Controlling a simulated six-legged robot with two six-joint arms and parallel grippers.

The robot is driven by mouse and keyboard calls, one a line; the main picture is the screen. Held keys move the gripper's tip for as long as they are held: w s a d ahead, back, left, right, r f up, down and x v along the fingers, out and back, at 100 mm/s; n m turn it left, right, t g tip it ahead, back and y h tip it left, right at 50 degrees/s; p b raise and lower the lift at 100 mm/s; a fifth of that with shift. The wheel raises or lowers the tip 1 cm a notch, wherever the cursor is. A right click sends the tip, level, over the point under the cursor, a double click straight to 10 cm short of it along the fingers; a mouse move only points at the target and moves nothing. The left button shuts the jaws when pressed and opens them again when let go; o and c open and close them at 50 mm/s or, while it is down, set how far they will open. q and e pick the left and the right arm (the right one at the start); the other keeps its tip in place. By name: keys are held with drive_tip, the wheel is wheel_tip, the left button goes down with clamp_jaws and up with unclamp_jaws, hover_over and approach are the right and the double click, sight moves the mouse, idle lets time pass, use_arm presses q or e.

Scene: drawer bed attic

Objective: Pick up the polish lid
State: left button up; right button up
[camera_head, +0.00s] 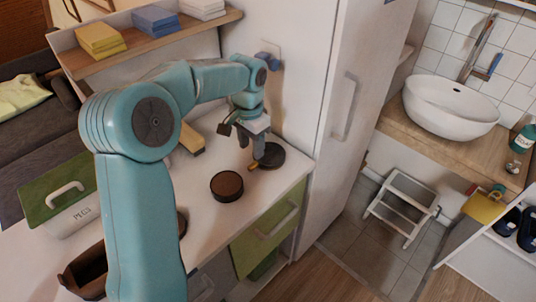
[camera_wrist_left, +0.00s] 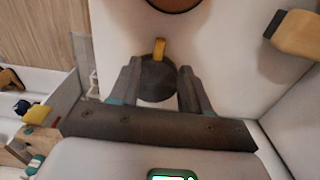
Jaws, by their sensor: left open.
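The polish lid (camera_head: 270,157) is a dark flat disc with a small brass tab on its edge, lying on the white worktop near the wall. In the left wrist view the lid (camera_wrist_left: 157,80) shows between the two fingers, its yellow tab pointing away from the wrist. My left gripper (camera_head: 252,147) is open, pointing down over the lid; in the left wrist view the gripper (camera_wrist_left: 159,70) has a finger on either side of it. I cannot tell whether the fingers touch it. The open polish tin (camera_head: 227,187), round with a brown top, stands nearer the front. My right gripper is not in view.
A wooden brush-like block (camera_head: 191,139) lies left of the gripper, partly behind my arm. A peg box with green lid (camera_head: 65,190) and a dark open tray (camera_head: 82,272) stand at left. A tall white cabinet (camera_head: 350,100) rises right of the worktop; a shelf (camera_head: 150,42) hangs above.

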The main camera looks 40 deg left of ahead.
sight(253, 164)
use_arm(q)
drive_tip(key=shift+w+a+f, duration=0.15)
drive_tip(key=shift+a+f, duration=0.05)
drive_tip(key=shift+f, duration=0.85)
drive_tip(key=shift+d+f, duration=0.15)
drive_tip(key=shift+f, duration=0.2)
wheel_tip(253, 164, down, 4)
drive_tip(key=shift+d+r, duration=0.1)
drive_tip(key=shift+d, duration=0.05)
drive_tip(key=shift+f, duration=0.3)
drive_tip(key=shift+r, duration=0.1)
drive_tip(key=shift+s, duration=0.2)
drive_tip(key=shift+c, duration=0.9)
drive_tip(key=shift+w, duration=0.15)
clamp_jaws()
